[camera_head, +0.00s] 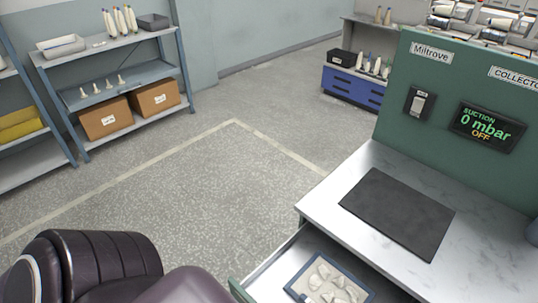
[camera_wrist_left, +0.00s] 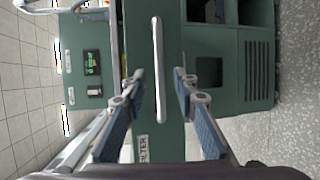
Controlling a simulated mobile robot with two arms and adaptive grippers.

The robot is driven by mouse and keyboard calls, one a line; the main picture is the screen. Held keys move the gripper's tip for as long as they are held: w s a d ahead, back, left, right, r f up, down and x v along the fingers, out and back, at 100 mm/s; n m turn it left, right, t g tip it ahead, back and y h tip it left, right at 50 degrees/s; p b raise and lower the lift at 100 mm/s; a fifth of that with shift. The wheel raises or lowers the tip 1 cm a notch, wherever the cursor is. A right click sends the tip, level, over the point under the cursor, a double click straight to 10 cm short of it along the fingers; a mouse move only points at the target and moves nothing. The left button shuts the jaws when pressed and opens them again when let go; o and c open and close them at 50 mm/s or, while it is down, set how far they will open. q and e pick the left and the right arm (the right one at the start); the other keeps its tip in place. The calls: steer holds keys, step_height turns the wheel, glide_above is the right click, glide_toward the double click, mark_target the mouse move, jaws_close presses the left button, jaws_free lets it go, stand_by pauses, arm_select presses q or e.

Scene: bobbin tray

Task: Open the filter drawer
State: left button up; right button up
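The filter drawer (camera_head: 279,266) is pulled partly out from under the metal worktop, at the bottom of the head view. A blue-rimmed tray (camera_head: 292,291) with several pale pieces lies inside it. In the left wrist view the green drawer front (camera_wrist_left: 143,30) carries a long pale bar handle (camera_wrist_left: 158,70). My left gripper (camera_wrist_left: 158,82) is open, its fingers on either side of the handle with gaps visible. In the head view my left arm is at the bottom left and its gripper is out of frame. My right gripper is in neither view.
A dark mat (camera_head: 400,212) lies on the worktop (camera_head: 330,201). Behind it the green panel holds a switch (camera_head: 420,103) and a display (camera_head: 487,127) reading suction 0 mbar, OFF. Shelves (camera_head: 115,85) stand at the left wall. The floor between is clear.

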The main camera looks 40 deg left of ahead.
arm_select(q)
steer(key=v, duration=0.6)
steer(key=shift+s, duration=0.25)
steer(key=shift+a, duration=0.1)
